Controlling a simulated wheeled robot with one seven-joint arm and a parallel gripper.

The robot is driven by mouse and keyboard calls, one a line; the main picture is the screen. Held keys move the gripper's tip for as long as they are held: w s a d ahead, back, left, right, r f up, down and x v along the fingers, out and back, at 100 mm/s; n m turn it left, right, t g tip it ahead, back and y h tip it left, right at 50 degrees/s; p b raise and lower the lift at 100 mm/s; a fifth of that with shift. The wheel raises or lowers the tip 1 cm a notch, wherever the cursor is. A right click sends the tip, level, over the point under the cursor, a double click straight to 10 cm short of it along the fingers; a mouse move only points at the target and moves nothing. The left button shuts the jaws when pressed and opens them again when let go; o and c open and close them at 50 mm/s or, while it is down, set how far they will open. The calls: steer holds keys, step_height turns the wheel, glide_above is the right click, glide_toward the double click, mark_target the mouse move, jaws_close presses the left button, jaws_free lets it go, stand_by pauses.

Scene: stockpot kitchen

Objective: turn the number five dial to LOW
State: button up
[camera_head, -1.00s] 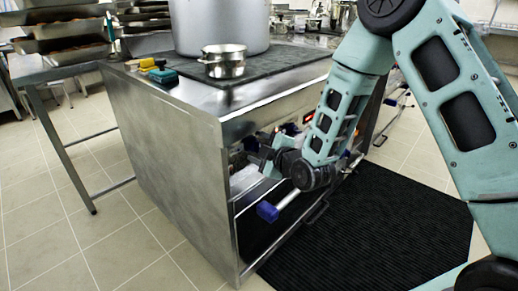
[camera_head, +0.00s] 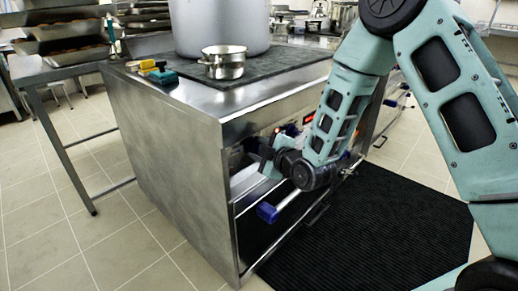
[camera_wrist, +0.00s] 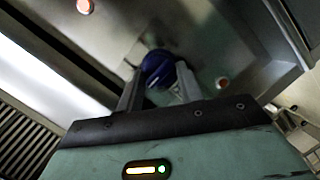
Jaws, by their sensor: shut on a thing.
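A blue round dial (camera_wrist: 158,66) with a white mark shows on the stove's steel front panel in the wrist view. My gripper (camera_wrist: 157,80) is shut on it, with one finger on each side of the dial. I cannot read a number or a LOW label beside it. In the head view, my gripper (camera_head: 266,152) is at the front panel under the cooktop edge, and my arm hides most of the panel.
The steel stove (camera_head: 165,165) carries a large stockpot (camera_head: 222,25) and a small pot (camera_head: 223,62). Red lights (camera_wrist: 85,6) glow on the panel. A black mat (camera_head: 385,235) covers the floor in front.

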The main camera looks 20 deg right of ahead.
steer(key=shift+m, duration=0.3)
steer(key=m, duration=0.1)
steer(key=m+g+y+p, duration=0.1)
steer(key=m, duration=0.1)
steer(key=shift+w+d+r, duration=0.1)
steer(key=shift+d, duration=0.1)
steer(key=m, duration=0.1)
steer(key=m+g+y+p, duration=0.1)
steer(key=m+y+p, duration=0.1)
steer(key=m, duration=0.1)
steer(key=shift+w+d, duration=0.1)
steer(key=shift+d, duration=0.15)
steer(key=m+y+p, duration=0.1)
steer(key=m, duration=0.2)
steer(key=m+y+p, duration=0.1)
steer(key=m+p, duration=0.1)
steer(key=m+g+y+p, duration=0.1)
steer(key=m+y, duration=0.1)
steer(key=m, duration=0.1)
steer(key=shift+w+d+f+m, duration=0.1)
steer(key=shift+d+f+m, duration=0.05)
steer(key=shift+f+m, duration=0.2)
steer(key=o, duration=1)
